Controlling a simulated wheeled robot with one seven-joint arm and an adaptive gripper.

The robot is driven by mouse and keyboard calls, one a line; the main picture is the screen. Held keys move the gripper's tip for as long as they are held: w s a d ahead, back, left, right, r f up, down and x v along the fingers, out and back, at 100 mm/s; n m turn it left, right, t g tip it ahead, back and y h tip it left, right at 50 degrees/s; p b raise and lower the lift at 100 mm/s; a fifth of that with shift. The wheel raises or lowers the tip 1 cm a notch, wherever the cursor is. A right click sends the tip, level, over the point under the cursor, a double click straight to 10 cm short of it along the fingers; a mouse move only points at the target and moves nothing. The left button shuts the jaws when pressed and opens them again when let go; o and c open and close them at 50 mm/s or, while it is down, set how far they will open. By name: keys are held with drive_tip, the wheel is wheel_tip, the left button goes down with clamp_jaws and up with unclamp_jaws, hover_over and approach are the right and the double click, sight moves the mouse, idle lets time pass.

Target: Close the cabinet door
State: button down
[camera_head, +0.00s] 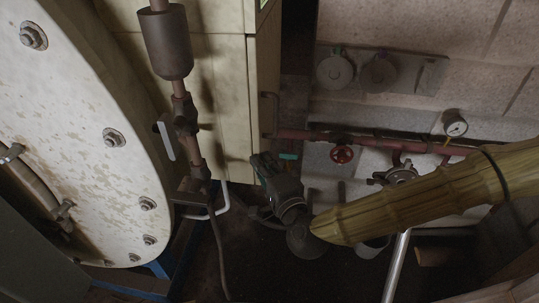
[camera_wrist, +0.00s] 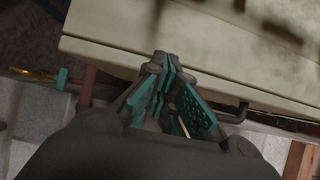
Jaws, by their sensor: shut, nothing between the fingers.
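The cream cabinet (camera_head: 222,110) stands left of centre in the head view. Its narrow right face (camera_head: 263,75) carries a slim dark handle (camera_head: 277,110). My gripper (camera_head: 272,158) is at the lower right corner of the cabinet, below the handle. In the wrist view, the teal fingers of my gripper (camera_wrist: 163,72) are shut and empty, with their tips at the edge of a cream panel (camera_wrist: 200,45). A dark handle bar (camera_wrist: 238,115) shows right of the fingers. I cannot tell whether the fingertips touch the panel or how far the door is open.
A large pale bolted drum (camera_head: 85,120) fills the left. A vertical pipe with a grey cylinder (camera_head: 167,45) stands before the cabinet. A red pipe with a valve wheel (camera_head: 342,154) and a gauge (camera_head: 455,124) run along the wall at right. The floor below is dark.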

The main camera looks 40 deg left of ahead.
drive_tip(key=w+d, duration=0.2)
drive_tip(key=d, duration=0.2)
drive_tip(key=s+d+b, duration=0.1)
drive_tip(key=s+b, duration=0.1)
drive_tip(key=s, duration=0.7)
drive_tip(key=w+d+r+n+g+y+p, duration=0.1)
drive_tip(key=w+d+r+n+g+p, duration=0.3)
drive_tip(key=w+d+r+p, duration=0.8)
drive_tip(key=a+f+g+p, duration=0.1)
drive_tip(key=a+p, duration=0.2)
drive_tip(key=a, duration=0.9)
drive_tip(key=shift+w+f+m+p, duration=0.25)
drive_tip(key=shift+w+m+p, duration=0.05)
drive_tip(key=shift+w, duration=0.1)
